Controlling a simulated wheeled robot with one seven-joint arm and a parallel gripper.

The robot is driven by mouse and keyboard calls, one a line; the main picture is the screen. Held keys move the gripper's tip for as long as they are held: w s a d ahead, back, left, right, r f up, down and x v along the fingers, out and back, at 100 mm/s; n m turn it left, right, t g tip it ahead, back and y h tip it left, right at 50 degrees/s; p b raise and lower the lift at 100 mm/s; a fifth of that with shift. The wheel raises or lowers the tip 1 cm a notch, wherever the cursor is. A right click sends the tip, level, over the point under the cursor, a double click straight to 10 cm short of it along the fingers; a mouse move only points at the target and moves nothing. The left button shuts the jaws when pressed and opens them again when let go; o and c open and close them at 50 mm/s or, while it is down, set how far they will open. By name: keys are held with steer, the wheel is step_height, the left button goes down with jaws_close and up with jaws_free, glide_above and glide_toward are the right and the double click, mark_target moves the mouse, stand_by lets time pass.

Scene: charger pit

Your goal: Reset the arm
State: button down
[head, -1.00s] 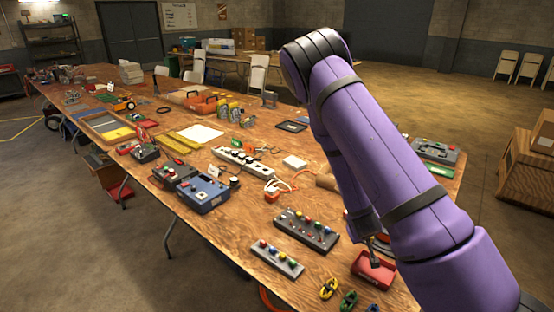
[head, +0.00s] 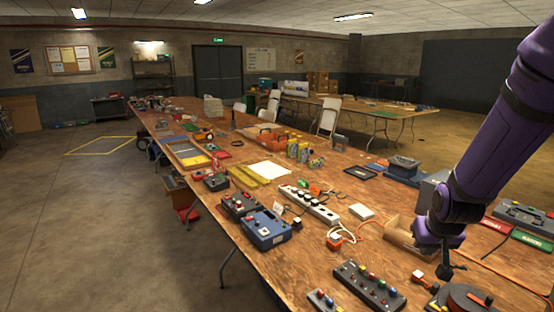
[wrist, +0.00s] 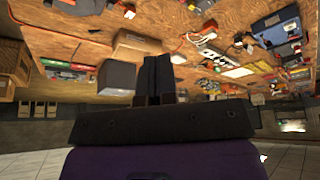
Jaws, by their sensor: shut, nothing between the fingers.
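My purple arm (head: 505,125) comes in from the right edge of the head view and bends down over the right part of the wooden table (head: 300,236).
A blue box (head: 265,229) and a white power strip (head: 309,204) lie further left. Open floor (head: 90,220) lies left of the table.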

steer(key=s+a+r+n, duration=0.1)
steer(key=s+a+r, duration=0.1)
steer(key=s+r, duration=0.9)
steer(key=s+a+r+y, duration=0.1)
steer(key=s+a+r, duration=0.2)
steer(key=s+r, duration=0.8)
steer(key=shift+s+a+n, duration=0.15)
steer(key=shift+s+n, duration=0.25)
